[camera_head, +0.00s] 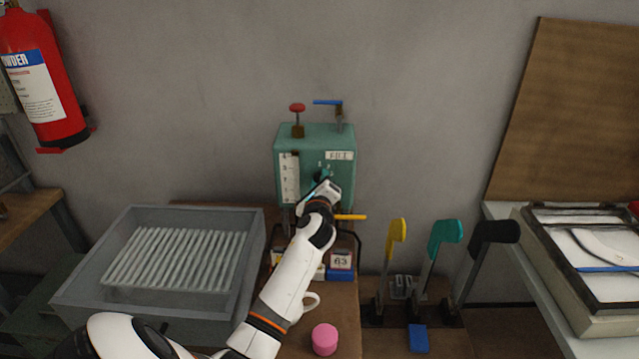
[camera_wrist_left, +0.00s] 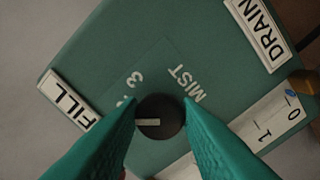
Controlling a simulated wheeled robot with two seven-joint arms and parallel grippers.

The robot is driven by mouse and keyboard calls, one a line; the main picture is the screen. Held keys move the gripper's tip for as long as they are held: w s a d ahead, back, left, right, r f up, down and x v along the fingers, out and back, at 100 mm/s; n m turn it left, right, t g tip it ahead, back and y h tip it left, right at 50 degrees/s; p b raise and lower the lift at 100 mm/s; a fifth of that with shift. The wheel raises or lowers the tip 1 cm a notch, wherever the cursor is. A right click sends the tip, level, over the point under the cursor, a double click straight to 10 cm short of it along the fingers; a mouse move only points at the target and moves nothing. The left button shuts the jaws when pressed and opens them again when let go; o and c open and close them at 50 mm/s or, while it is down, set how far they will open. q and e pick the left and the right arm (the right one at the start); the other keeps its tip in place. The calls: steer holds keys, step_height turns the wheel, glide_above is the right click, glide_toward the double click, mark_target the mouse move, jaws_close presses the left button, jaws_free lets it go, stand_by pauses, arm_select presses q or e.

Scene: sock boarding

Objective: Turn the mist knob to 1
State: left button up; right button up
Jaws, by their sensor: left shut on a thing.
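The mist knob (camera_wrist_left: 160,117) is a round dark knob with a pale pointer line, on the front of a teal box (camera_head: 283,140). In the left wrist view the word MIST and a 3 are printed around it; another numeral is partly hidden by a finger. The pale line points to the left of that picture, toward the left finger; I cannot tell which number it meets. My left gripper (camera_wrist_left: 160,112) has its teal fingers on either side of the knob, shut on it. In the head view the left gripper (camera_head: 321,180) reaches the box front and largely hides the knob. My right gripper is not in view.
The box carries a red-topped valve (camera_head: 297,108), a blue lever (camera_head: 328,102) and a white level scale (camera_head: 289,178). A yellow lever (camera_head: 350,217) sticks out below. A grey tray (camera_head: 80,295) stands left, a pink cylinder (camera_head: 324,340) in front, and several coloured paddles (camera_head: 445,235) right.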

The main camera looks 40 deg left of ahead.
arm_select(q)
steer(key=n+b, duration=0.1)
steer(key=n, duration=0.7)
stand_by(0.7)
steer(key=o, duration=1)
steer(key=shift+c, duration=0.2)
steer(key=shift+d, duration=0.1)
steer(key=b+v, duration=0.2)
steer(key=v, duration=1)
steer(key=shift+f, duration=0.1)
